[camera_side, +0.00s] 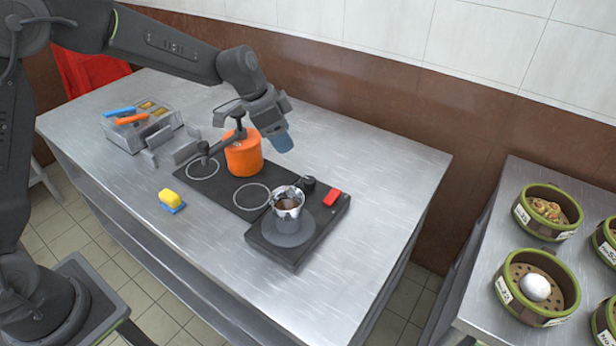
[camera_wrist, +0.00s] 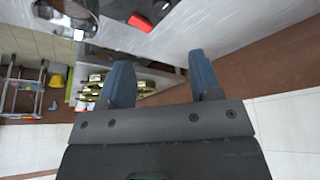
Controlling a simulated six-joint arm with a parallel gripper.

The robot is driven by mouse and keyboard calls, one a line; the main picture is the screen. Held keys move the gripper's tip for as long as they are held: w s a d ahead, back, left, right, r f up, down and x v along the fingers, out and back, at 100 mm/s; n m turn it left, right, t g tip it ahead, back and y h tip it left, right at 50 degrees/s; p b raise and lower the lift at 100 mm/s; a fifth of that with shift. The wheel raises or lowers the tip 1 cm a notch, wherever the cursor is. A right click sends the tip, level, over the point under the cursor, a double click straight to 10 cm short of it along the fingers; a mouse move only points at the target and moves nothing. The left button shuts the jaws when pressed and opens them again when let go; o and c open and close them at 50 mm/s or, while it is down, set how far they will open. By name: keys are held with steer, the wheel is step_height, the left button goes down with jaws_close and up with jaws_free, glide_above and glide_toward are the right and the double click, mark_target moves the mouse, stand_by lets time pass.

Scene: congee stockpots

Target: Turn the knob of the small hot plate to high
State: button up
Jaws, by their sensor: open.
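The small hot plate (camera_side: 326,222) is a dark slab near the front right of the steel table. A shiny metal pot (camera_side: 288,205) with brown contents stands on its round grey plate. A black knob (camera_side: 308,183) sits at its back edge, behind the pot, beside a red block (camera_side: 332,198). The knob's setting cannot be read. The red block also shows there (camera_wrist: 138,22).
An orange pot (camera_side: 244,156) stands on the dark double cooktop (camera_side: 222,184), left of the hot plate. Bamboo steamers (camera_side: 522,290) stand on the right table. The table's right part is clear.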

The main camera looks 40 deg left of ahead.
mark_target(309, 180)
steer(key=x, duration=1.5)
steer(key=shift+a, duration=0.1)
steer(key=c, duration=0.9)
